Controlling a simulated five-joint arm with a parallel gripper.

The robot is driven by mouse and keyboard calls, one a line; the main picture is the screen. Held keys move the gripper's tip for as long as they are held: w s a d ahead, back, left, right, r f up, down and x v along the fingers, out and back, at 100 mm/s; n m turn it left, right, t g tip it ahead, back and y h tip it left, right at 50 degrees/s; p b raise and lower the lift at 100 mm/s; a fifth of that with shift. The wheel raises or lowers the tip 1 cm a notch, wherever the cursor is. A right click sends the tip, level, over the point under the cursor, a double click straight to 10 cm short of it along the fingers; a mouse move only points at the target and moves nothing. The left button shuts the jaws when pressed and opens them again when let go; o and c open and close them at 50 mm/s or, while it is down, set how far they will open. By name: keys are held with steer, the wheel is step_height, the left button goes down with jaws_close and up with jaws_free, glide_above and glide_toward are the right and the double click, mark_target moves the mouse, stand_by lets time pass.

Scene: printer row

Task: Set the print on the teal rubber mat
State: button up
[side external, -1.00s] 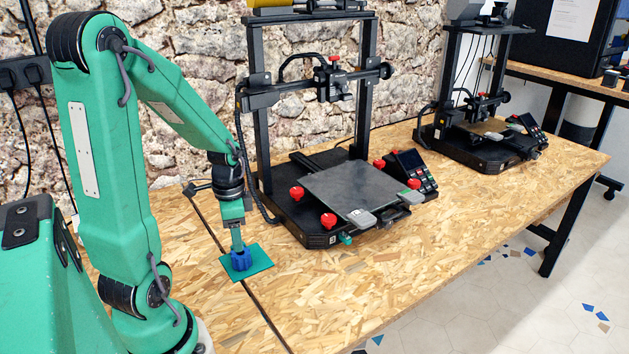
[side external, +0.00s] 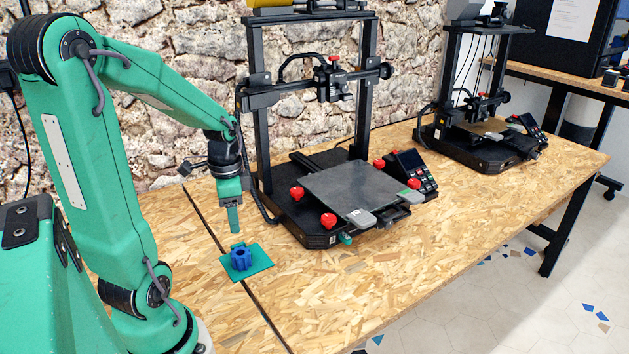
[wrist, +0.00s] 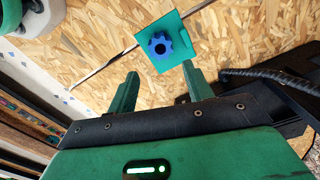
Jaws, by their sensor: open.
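The print is a blue gear-like piece with a central hole (side external: 241,257). It rests on the teal rubber mat (side external: 262,267) on the table, left of the nearer printer. In the wrist view the print (wrist: 161,46) lies within the edges of the mat (wrist: 178,22), and nothing touches it. My gripper (side external: 235,228) is above the print and clear of it, pointing down. In the wrist view my gripper (wrist: 158,85) has its two fingers apart with nothing between them.
The nearer printer (side external: 320,200) with its grey bed stands just right of the mat. A second printer (side external: 480,140) stands farther right. A dark seam (side external: 262,308) crosses the tabletop beside the mat. The wooden tabletop (side external: 400,270) in front of the printers is clear.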

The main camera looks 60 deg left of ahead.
steer(key=d+r+n+t, duration=0.1)
steer(key=d+r+t, duration=0.1)
steer(key=d+r, duration=0.3)
steer(key=d+r+n+t, duration=0.2)
steer(key=d+r, duration=0.4)
steer(key=d, duration=0.5)
steer(key=shift+d+r+t, duration=0.25)
steer(key=shift+d+t, duration=0.15)
steer(key=shift+t, duration=0.4)
